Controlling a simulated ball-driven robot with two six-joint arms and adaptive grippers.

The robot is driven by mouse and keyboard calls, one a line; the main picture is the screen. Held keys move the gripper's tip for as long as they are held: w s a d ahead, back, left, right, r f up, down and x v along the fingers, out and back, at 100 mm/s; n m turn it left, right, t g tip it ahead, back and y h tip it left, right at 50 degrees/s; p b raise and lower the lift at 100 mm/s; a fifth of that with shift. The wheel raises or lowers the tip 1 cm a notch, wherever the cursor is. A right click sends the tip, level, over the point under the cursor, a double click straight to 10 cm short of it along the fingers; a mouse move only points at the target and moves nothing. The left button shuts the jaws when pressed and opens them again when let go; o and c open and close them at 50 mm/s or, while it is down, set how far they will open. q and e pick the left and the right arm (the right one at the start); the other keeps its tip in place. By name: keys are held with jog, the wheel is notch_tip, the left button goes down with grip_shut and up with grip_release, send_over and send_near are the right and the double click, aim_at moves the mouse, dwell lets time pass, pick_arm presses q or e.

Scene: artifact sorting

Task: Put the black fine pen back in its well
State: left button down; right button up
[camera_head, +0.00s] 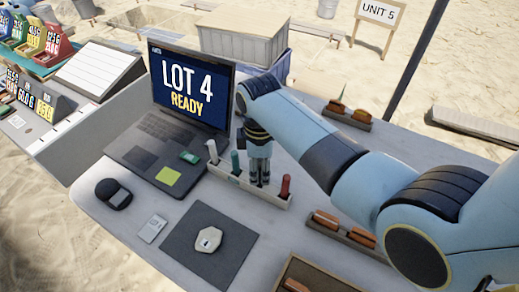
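A pale pen rack (248,189) stands on the table in front of the laptop. A white pen (212,151), a green pen (235,164) and a red pen (285,187) stand upright in it. My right gripper (259,181) points down at the rack between the green and red pens, its fingertips close to the rack's top. The fingers are near each other. I cannot make out the black fine pen; it may be hidden at the fingers. My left gripper is out of view.
An open laptop (155,153) reading "LOT 4 READY" stands behind the rack. A dark mat (190,258) with a pale stone (209,239) lies in front. My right arm crosses above trays with orange-brown pieces (327,219) at right. A black round device (113,194) lies at left.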

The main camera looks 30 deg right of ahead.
notch_tip(320, 180, up, 9)
jog(key=shift+r+p, duration=0.2)
jog(key=shift+p, duration=0.15)
dwell(0.3)
